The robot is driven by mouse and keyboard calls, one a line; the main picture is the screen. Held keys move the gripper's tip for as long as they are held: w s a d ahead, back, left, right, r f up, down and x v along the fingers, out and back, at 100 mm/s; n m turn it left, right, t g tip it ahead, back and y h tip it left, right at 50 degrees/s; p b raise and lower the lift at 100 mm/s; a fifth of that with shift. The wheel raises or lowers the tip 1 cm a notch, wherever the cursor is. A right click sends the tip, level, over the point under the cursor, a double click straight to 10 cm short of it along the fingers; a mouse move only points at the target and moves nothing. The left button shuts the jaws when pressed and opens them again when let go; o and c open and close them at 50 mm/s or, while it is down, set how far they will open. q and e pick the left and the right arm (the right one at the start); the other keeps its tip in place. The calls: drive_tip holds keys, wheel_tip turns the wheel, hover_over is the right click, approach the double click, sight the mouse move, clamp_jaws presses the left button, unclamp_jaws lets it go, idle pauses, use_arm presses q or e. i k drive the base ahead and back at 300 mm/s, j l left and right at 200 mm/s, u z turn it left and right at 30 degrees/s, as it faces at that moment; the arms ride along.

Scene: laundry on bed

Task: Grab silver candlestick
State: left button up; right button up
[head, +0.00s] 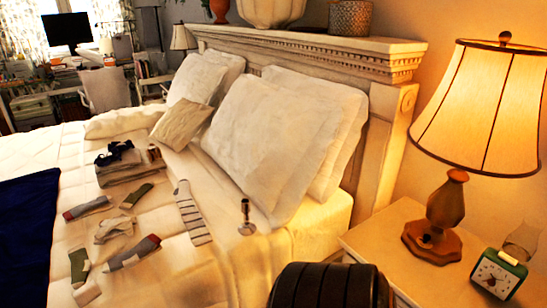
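A small silver candlestick (246,217) stands upright on the bed, near its right edge. It is just in front of the large white pillows and to the right of a striped sock. Nothing covers it. Neither of my grippers shows in the head view, so their distance from the candlestick cannot be seen.
Several socks, including a striped one (192,212), and a folded clothes pile (128,168) lie on the bed (185,262). White pillows (262,142) lean on the headboard (385,130). At right, a nightstand (365,238) holds a lit lamp (485,105) and a green clock (497,274).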

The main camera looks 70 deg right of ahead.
sight(247, 228)
drive_tip(key=z, duration=1.8)
